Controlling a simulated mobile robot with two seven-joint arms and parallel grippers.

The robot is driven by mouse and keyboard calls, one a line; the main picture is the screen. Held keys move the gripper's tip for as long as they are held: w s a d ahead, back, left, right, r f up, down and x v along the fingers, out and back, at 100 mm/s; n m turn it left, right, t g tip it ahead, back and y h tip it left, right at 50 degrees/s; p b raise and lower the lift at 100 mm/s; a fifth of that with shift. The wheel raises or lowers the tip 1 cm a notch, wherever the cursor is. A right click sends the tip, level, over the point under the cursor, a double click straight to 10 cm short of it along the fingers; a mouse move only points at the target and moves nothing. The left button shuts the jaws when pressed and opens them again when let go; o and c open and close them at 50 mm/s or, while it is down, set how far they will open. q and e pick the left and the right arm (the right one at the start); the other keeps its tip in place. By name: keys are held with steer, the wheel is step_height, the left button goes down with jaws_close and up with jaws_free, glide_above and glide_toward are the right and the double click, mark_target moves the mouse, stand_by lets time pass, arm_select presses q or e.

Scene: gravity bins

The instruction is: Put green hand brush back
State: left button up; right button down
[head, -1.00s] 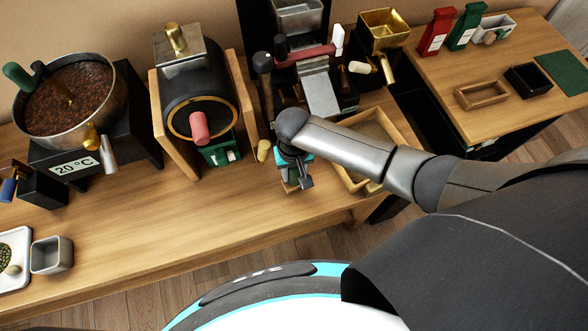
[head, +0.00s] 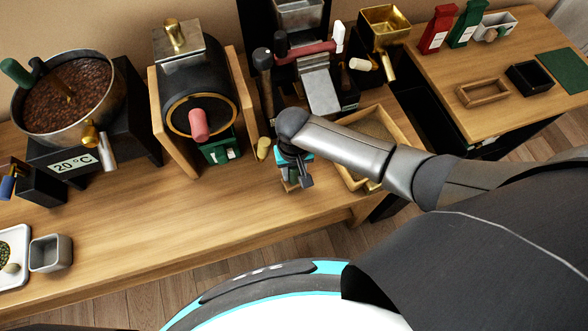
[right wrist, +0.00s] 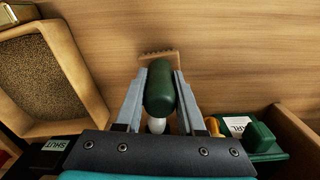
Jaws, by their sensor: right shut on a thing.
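My right gripper (head: 298,172) is low over the front of the wooden counter, between the drum machine and the wooden tray. In the right wrist view my right gripper (right wrist: 160,76) is shut on the green hand brush (right wrist: 160,90). Its rounded dark green handle sits between the two grey fingers, with a white part (right wrist: 157,125) below it. A light wooden piece with a notched edge (right wrist: 158,54) shows just beyond the handle; I cannot tell whether it belongs to the brush. In the head view the gripper mostly hides the brush. My left gripper is not in view.
A wooden tray of brown grounds (head: 353,185) stands right of the gripper. The drum machine (head: 200,100) with a green box (head: 221,148) stands left. A small yellow object (head: 263,148) lies close by. The counter's front left is mostly clear (head: 150,225).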

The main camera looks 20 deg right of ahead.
steer(key=shift+f, duration=0.15)
steer(key=shift+c, duration=2.2)
jaws_free()
step_height(320, 180, up, 15)
steer(key=p, duration=0.2)
